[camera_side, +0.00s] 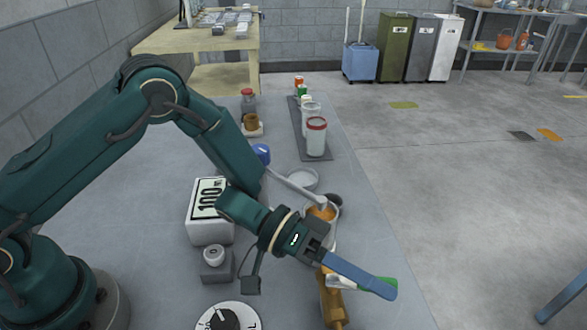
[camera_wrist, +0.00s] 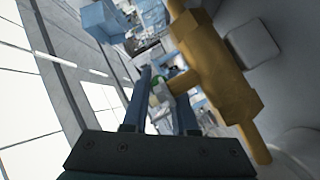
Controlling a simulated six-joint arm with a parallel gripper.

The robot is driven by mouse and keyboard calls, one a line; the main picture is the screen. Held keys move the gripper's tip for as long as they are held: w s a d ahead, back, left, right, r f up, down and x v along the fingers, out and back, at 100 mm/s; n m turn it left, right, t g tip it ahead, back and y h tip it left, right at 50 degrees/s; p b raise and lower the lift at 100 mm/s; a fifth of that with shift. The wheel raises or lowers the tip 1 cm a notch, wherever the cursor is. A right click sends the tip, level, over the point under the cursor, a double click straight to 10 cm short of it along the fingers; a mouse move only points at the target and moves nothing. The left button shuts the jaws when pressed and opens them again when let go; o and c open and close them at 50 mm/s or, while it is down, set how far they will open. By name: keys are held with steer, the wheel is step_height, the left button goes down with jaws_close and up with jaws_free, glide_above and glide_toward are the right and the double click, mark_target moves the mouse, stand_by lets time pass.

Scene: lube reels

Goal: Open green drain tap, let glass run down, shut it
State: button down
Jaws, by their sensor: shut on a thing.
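The green drain tap handle (camera_side: 386,282) shows behind the tips of my gripper (camera_side: 378,287) in the side view. In the wrist view, a small green part (camera_wrist: 157,88) sits between the two fingers of my gripper (camera_wrist: 160,90), which is shut on it. The brass fitting (camera_side: 333,303) stands just left of the fingers, and its large brass body (camera_wrist: 215,70) fills the right of the wrist view. A pale, clear-looking part (camera_side: 333,245) shows beside my wrist; I cannot make out any level in it. My gripper hides much of the tap.
A white box marked 100 (camera_side: 208,222) and a round dial (camera_side: 228,317) lie left of my gripper. The bench right of the jars is clear.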

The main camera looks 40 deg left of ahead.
steer(key=c, duration=1)
jaws_free()
steer(key=shift+v, duration=2.55)
steer(key=shift+w+r, duration=0.1)
